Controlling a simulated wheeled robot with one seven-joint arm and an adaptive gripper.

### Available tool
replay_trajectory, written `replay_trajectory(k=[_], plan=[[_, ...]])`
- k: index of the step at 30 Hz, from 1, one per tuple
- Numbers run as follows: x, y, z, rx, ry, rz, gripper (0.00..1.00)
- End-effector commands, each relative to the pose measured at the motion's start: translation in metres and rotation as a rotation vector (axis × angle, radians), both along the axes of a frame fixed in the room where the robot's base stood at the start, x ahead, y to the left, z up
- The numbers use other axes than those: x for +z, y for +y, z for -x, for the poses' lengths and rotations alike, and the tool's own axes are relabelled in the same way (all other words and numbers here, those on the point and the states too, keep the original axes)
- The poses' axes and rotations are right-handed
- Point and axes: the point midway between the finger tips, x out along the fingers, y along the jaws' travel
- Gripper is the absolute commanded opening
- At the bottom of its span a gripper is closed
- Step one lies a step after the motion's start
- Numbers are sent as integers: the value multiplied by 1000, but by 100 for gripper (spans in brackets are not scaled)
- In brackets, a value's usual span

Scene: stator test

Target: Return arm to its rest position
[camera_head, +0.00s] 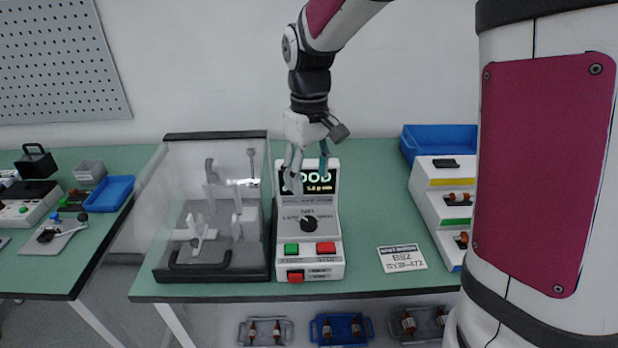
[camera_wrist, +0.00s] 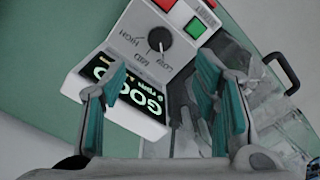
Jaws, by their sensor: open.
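My gripper (camera_head: 306,160) hangs from my arm over the green table, in front of the upper part of the white tester (camera_head: 310,258). Its teal-lined fingers point down, and the wrist view shows my gripper (camera_wrist: 160,105) open with nothing between the fingers. The tester's screen (camera_wrist: 140,90) reads GOOD; my fingers partly cover it in the head view. The tester has a black knob (camera_head: 308,224), a green button (camera_head: 291,249) and a red button (camera_head: 326,248). The clear-covered fixture (camera_head: 165,240) stands left of the tester with its cover down.
A label card (camera_head: 402,258) lies right of the tester. A white rack (camera_head: 432,212) with several parts and a blue bin (camera_head: 442,138) stand at the right. Trays (camera_head: 265,331) sit below the table. Another table (camera_head: 60,262) with devices is at the left.

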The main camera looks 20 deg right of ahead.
Motion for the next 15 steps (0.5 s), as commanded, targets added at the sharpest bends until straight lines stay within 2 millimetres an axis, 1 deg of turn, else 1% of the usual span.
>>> replay_trajectory(k=[8,10,13,15], plan=[[0,0,0,0,-1,1,55],[3,0,2,-3,-5,1,55],[15,0,13,-19,-23,5,55],[29,-1,27,-39,-46,8,55]])
